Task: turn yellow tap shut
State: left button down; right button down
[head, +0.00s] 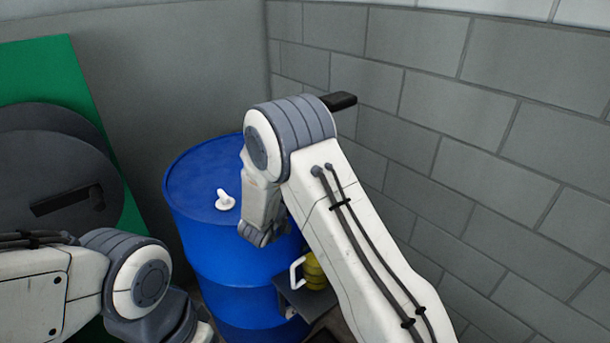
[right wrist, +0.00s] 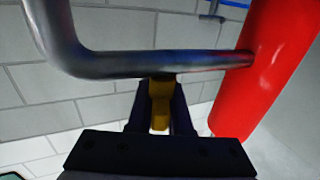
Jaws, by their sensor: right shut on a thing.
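The yellow tap (right wrist: 161,90) shows in the right wrist view as a small yellow piece just below a grey metal pipe (right wrist: 150,64). My right gripper (right wrist: 160,110) has its dark fingers closed on either side of this yellow piece. The fingers hide part of it, so I cannot tell how far the tap is turned. In the head view my right arm reaches across the middle, and I cannot make out the tap or the right fingertips there. My left arm enters at lower left, with its gripper out of view.
A red cylinder (right wrist: 265,65) stands at the pipe's right end. In the head view a blue barrel (head: 205,260) with a small white fitting (head: 225,200) on top stands by the block wall (head: 510,150). A yellow object (head: 315,272) sits beside the barrel. A green panel (head: 40,70) is at left.

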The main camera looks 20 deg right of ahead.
jog(key=shift+s+d+r+m+g+h, duration=0.1)
jog(key=shift+s+m+g+h, duration=0.05)
jog(key=shift+m+g+h, duration=0.7)
jog(key=shift+s+d+f+m+g+h, duration=0.15)
jog(key=shift+m+g+h, duration=0.35)
jog(key=shift+g, duration=0.6)
jog(key=shift+s+r+m+g+h, duration=0.15)
jog(key=shift+m+g+h, duration=0.3)
jog(key=shift+m+g, duration=0.45)
jog(key=shift+g, duration=0.25)
jog(key=c, duration=0.8)
grip_release()
jog(key=shift+c, duration=0.2)
jog(key=b+v, duration=0.1)
jog(key=v, duration=0.9)
jog(key=shift+a, duration=0.2)
jog(key=shift+s, duration=0.2)
